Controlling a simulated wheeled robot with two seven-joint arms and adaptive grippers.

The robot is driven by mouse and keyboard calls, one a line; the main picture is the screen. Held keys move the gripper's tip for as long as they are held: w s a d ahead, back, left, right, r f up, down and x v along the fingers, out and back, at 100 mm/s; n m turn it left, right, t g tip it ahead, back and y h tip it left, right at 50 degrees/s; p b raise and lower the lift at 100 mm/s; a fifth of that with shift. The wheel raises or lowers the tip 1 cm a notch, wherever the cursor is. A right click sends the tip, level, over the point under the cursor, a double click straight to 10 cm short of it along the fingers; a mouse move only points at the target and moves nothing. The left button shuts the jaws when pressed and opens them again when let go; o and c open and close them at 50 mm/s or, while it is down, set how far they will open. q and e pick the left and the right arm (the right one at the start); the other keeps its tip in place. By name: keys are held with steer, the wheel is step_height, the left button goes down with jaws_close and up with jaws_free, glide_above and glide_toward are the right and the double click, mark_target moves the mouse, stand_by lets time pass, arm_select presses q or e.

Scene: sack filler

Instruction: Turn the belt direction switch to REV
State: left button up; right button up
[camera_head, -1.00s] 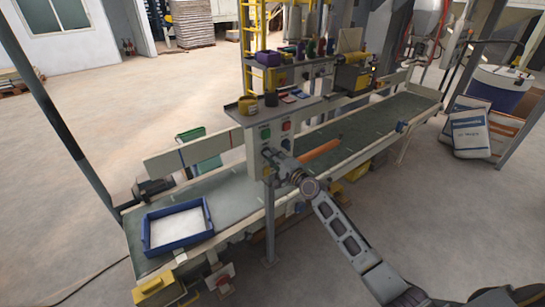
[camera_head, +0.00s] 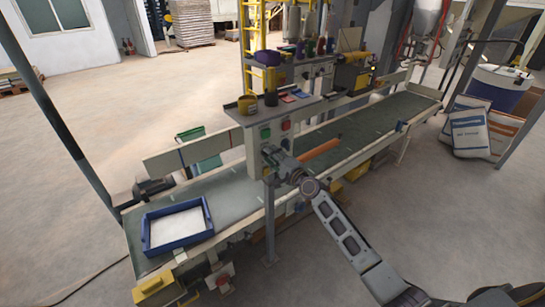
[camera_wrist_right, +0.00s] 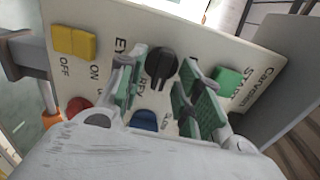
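The control panel (camera_head: 258,158) stands on the near side of the belt in the head view. In the right wrist view the panel (camera_wrist_right: 205,35) carries a black rotary knob (camera_wrist_right: 161,62), which I take to be the belt direction switch; lettering beside it is partly hidden. My right gripper (camera_head: 272,153) reaches the panel from the front. In the right wrist view the green-padded fingers of my right gripper (camera_wrist_right: 162,75) are spread apart, one on each side of the knob. A gap shows between each finger and the knob. My left gripper is not in view.
Around the knob are a yellow rocker (camera_wrist_right: 75,42) marked ON and OFF, a green button (camera_wrist_right: 227,80), a blue button (camera_wrist_right: 145,120) and a partly hidden red button (camera_wrist_right: 78,106). A blue tray (camera_head: 178,228) sits on the belt (camera_head: 375,117). An orange bar (camera_head: 319,150) lies right of the panel.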

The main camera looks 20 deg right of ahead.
steer(key=shift+s+d, duration=0.1)
steer(key=shift+s, duration=0.05)
steer(key=v, duration=1.1)
steer(key=shift+s, duration=0.3)
steer(key=shift+n, duration=0.3)
stand_by(0.6)
